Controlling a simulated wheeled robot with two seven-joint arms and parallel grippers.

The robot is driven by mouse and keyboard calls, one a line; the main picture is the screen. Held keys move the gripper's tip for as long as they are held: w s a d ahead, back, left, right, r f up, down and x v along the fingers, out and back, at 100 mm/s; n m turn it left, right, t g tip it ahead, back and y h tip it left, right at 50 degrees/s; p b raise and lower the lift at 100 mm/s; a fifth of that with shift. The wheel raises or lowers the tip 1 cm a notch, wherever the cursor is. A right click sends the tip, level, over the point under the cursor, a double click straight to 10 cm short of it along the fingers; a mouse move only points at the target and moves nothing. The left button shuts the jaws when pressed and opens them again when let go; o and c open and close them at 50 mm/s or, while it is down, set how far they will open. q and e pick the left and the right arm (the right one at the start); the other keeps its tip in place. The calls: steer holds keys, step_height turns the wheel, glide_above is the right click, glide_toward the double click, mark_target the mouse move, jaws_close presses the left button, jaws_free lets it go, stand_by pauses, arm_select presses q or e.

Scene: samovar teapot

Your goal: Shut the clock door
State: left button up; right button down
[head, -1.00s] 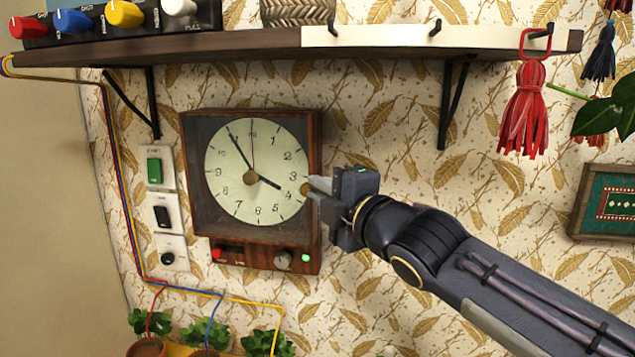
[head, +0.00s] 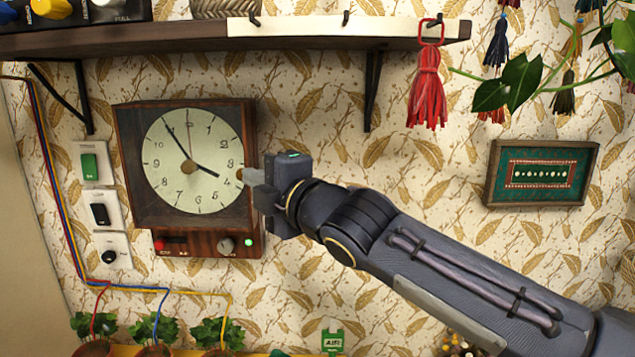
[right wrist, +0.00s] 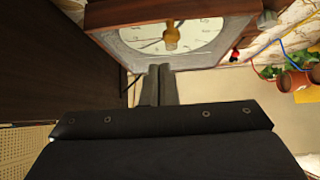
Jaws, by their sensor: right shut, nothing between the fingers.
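The wall clock (head: 130,152) has a dark wooden case, a white dial (head: 205,192) and a glazed door that looks flush, or nearly flush, with the case in the head view. A small brass knob (head: 240,173) sits at the door's right edge. My right gripper (head: 252,177) is shut and empty, its fingertips at this knob; I cannot tell whether they touch it. In the right wrist view the shut fingers (right wrist: 159,80) point at the near edge of the clock (right wrist: 120,24). The fingertips partly cover the door's right edge. My left gripper is not in view.
A wooden shelf (head: 150,42) runs above the clock, with a red tassel (head: 428,90) hanging at its right end. Switches (head: 100,212) and cables are left of the clock, potted plants (head: 155,332) below. A framed picture (head: 540,172) hangs at right.

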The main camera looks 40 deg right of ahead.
steer(key=s+d, duration=0.2)
steer(key=d, duration=0.7)
steer(key=shift+s+d+f, duration=0.15)
steer(key=shift+s+f, duration=0.05)
steer(key=s+a+f+m+g+y, duration=0.1)
steer(key=s+a+f+m+g, duration=0.3)
steer(key=f, duration=0.7)
steer(key=s+a+f+m+g, duration=0.4)
steer(key=s+a+f+m, duration=0.2)
steer(key=f, duration=0.5)
steer(key=s+a+f+m+g+y, duration=0.1)
steer(key=s+a+f+m+g, duration=0.3)
steer(key=s+a+f+m, duration=0.2)
step_height(320, 180, down, 6)
steer(key=s+m, duration=0.2)
steer(key=m, duration=0.2)
steer(key=shift+s+r+g+y, duration=0.2)
steer(key=shift+r+g+y, duration=0.1)
steer(key=shift+g, duration=0.1)
